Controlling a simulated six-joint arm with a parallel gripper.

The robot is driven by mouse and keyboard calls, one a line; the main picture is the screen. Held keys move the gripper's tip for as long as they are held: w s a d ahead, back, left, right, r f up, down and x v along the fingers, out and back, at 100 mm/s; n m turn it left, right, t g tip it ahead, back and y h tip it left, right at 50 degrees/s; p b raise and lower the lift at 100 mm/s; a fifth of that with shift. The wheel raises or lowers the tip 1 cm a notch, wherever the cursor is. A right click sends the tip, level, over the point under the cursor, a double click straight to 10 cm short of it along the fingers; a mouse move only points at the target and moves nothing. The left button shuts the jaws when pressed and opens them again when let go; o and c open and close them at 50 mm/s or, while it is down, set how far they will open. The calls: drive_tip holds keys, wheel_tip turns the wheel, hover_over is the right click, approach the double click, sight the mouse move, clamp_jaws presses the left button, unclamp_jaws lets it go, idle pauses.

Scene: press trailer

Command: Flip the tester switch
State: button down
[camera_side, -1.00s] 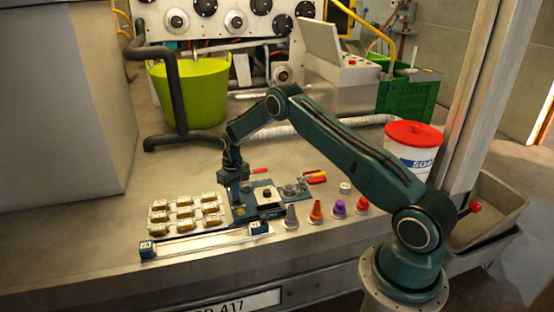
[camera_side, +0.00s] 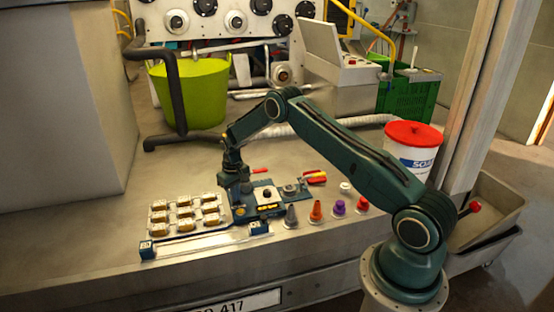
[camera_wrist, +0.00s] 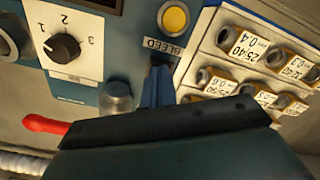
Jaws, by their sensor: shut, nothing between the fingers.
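The blue-grey tester panel (camera_side: 272,209) lies flat on the bench, and part of it fills the upper left of the wrist view (camera_wrist: 120,60). A round yellow button (camera_wrist: 174,18) and a "BLEED" label (camera_wrist: 163,46) are on it. My gripper (camera_wrist: 158,72) is shut and empty, its blue fingertips at the panel just below that label. They cover what lies there, so the switch and its position cannot be made out. A black rotary knob (camera_wrist: 62,47) on a white plate marked 1, 2, 3 is left of the fingers. In the side view my gripper (camera_side: 245,185) is over the panel's left end.
A white tray of labelled brass jets (camera_side: 185,214) is left of the tester. A long rail (camera_side: 205,243) lies in front. Several coloured cone-shaped pieces (camera_side: 315,211) stand to the right. A red-handled tool (camera_wrist: 45,124) lies behind the tester.

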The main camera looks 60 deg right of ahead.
drive_tip(key=shift+r, duration=3.4)
drive_tip(key=s+a+r+t, duration=0.1)
drive_tip(key=s+a+r, duration=0.3)
drive_tip(key=r, duration=0.5)
drive_tip(key=s+a+r+n+t, duration=0.1)
drive_tip(key=s+a+r, duration=0.3)
drive_tip(key=r, duration=0.5)
drive_tip(key=s+a+r+t, duration=0.1)
drive_tip(key=s+a+r, duration=0.3)
drive_tip(key=r, duration=0.5)
drive_tip(key=s+a+r+n+t, duration=0.1)
drive_tip(key=s+a+r, duration=0.2)
drive_tip(key=s, duration=0.3)
drive_tip(key=s+a+r, duration=0.2)
drive_tip(key=s+r, duration=0.1)
drive_tip(key=s, duration=0.3)
drive_tip(key=s+a+f+n+t, duration=0.1)
drive_tip(key=s+a, duration=0.3)
drive_tip(key=s, duration=1)
drive_tip(key=shift+f+t, duration=0.3)
drive_tip(key=shift+f, duration=0.3)
